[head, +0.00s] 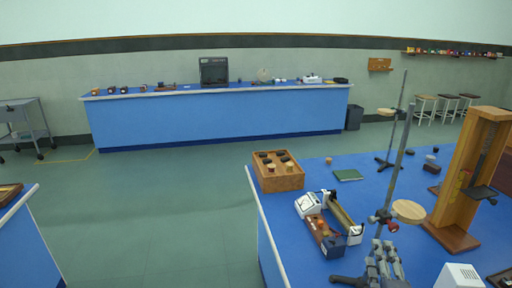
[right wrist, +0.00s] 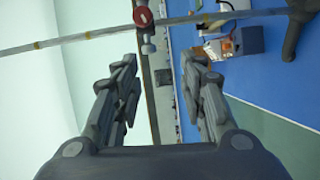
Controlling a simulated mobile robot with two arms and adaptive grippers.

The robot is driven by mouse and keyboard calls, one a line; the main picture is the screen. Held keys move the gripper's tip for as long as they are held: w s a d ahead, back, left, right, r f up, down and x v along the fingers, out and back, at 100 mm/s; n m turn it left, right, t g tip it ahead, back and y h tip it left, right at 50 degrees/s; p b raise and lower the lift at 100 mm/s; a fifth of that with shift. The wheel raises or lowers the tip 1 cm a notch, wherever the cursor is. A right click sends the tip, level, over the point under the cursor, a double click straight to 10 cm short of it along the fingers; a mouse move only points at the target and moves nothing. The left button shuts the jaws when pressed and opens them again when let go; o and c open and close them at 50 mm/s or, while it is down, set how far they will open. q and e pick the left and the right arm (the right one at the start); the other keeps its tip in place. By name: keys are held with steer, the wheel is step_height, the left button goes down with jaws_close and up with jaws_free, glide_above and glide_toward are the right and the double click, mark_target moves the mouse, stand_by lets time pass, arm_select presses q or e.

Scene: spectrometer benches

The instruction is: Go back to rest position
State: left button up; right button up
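My right gripper (head: 385,248) shows at the bottom of the head view, above the near blue bench (head: 290,230). In the right wrist view its two fingers (right wrist: 163,75) stand wide apart, with nothing held between them. A retort stand's rod (head: 397,160) with a red-knobbed clamp (head: 391,228) and a round wooden plate (head: 409,211) rises close behind the gripper in the head view. The rod also crosses the top of the right wrist view (right wrist: 80,36), beyond the fingertips; I cannot tell the exact gap. My left gripper is not in view.
A long blue bench (head: 215,120) stands behind. The floor between is clear.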

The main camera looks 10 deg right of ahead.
steer(key=s+a+f+m+g+y, duration=0.3)
steer(key=s+a+f+m+g, duration=0.35)
steer(key=s+f, duration=0.45)
steer(key=s+a+f+m+g+y, duration=0.3)
steer(key=s+a+f+m+g, duration=0.2)
steer(key=s+a+f+g, duration=0.45)
steer(key=s+d+f+t, duration=0.1)
steer(key=s+f, duration=0.1)
steer(key=f, duration=1.1)
steer(key=s+d+f+t, duration=0.1)
steer(key=s+f, duration=0.1)
steer(key=f, duration=1.2)
steer(key=s+d+f+g, duration=0.1)
steer(key=s+d+f, duration=0.2)
steer(key=s+f, duration=1.3)
steer(key=shift+s+f+g+h+b, duration=0.25)
steer(key=shift+f+g+h+b, duration=0.1)
steer(key=shift+b, duration=0.1)
steer(key=shift+s, duration=0.1)
